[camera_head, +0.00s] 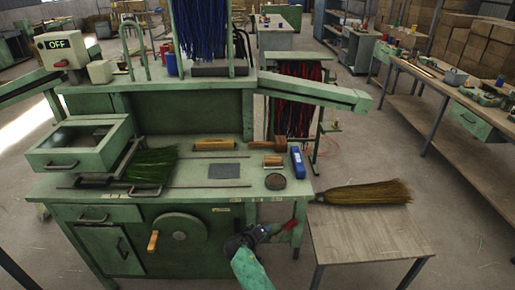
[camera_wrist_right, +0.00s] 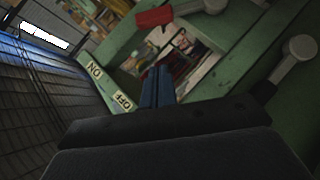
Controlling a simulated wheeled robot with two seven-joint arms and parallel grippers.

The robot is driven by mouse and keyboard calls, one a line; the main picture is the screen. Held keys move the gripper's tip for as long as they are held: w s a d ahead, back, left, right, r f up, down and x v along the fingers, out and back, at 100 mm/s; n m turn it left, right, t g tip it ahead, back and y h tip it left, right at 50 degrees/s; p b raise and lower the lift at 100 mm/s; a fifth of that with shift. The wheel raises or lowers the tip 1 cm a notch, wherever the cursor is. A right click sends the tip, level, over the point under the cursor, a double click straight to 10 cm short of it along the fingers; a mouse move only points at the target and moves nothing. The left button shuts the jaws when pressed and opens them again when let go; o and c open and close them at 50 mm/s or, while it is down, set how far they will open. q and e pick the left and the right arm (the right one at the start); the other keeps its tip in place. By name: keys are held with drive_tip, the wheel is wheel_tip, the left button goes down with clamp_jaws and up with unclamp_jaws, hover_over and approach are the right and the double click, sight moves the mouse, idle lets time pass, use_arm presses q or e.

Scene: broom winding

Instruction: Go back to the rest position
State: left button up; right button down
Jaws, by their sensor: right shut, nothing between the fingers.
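My right gripper (camera_head: 268,232) is in front of the green workbench (camera_head: 150,208), near the right end of its front. Its dark fingers are together in the right wrist view (camera_wrist_right: 157,88), with nothing between them. A red-handled lever (camera_head: 290,224) is close by the fingertips; it also shows in the right wrist view (camera_wrist_right: 155,17), beyond the fingers and apart from them. An ON label (camera_wrist_right: 95,70) and an OFF label (camera_wrist_right: 123,102) are on the green panel beside the fingers. My left gripper is not in view.
A broom head (camera_head: 362,193) lies on a small side table (camera_head: 365,236) to the right. A crank wheel (camera_head: 180,236) and drawers are on the bench front. Green bristles (camera_head: 152,164) and hand tools lie on the bench top. Open floor (camera_head: 455,225) lies further right.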

drive_tip(key=w+a+f+n+y, duration=0.1)
drive_tip(key=a+f+y, duration=0.3)
drive_tip(key=f+y, duration=0.2)
drive_tip(key=s+d+f+m+g+y+b, duration=0.1)
drive_tip(key=s+d+f+g+y, duration=0.15)
drive_tip(key=s+f, duration=0.55)
drive_tip(key=s+d+f+m+g+y+b, duration=0.1)
drive_tip(key=s+d+f, duration=0.3)
drive_tip(key=f, duration=0.6)
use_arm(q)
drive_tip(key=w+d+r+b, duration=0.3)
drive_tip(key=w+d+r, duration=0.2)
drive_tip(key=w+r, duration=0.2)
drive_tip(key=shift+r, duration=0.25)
use_arm(e)
drive_tip(key=s+d+f+g, duration=0.1)
drive_tip(key=s+d+f, duration=0.3)
drive_tip(key=s+f, duration=0.3)
drive_tip(key=s+d+f+m+g, duration=0.1)
drive_tip(key=s+d+f, duration=0.3)
drive_tip(key=s, duration=1.4)
drive_tip(key=s+d+f+g+h, duration=0.1)
drive_tip(key=s+d+f+g, duration=0.2)
drive_tip(key=s+f, duration=0.7)
drive_tip(key=s+d, duration=0.1)
drive_tip(key=s, duration=0.2)
drive_tip(key=shift+s+m, duration=0.2)
drive_tip(key=shift+m, duration=0.1)
drive_tip(key=shift+w, duration=0.1)
